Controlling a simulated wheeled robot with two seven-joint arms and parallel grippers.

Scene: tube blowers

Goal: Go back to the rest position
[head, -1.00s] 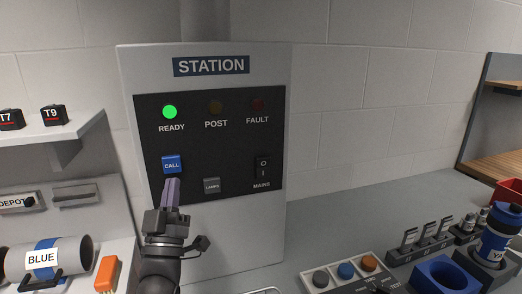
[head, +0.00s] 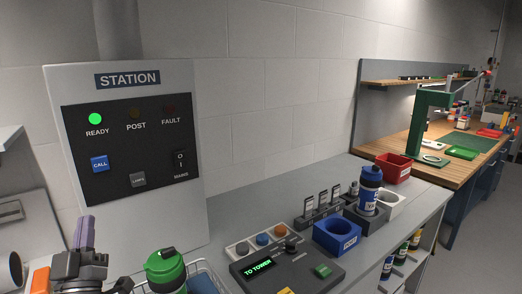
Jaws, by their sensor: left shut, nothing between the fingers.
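My left gripper (head: 86,234) is at the lower left, shut and empty, with its fingers pointing up. It is below the station panel (head: 140,208) and apart from the blue CALL button (head: 99,163). The panel's green READY light (head: 95,119) is lit; the POST (head: 135,113) and FAULT (head: 169,109) lights are dark. My right gripper is not in view.
A console (head: 318,284) reading "TO TOWER" stands on the grey counter. Near it are a green-lidded bottle (head: 165,265), a blue holder (head: 337,238), a blue canister (head: 369,190) and a red bin (head: 393,167). A wooden bench stands at the back right.

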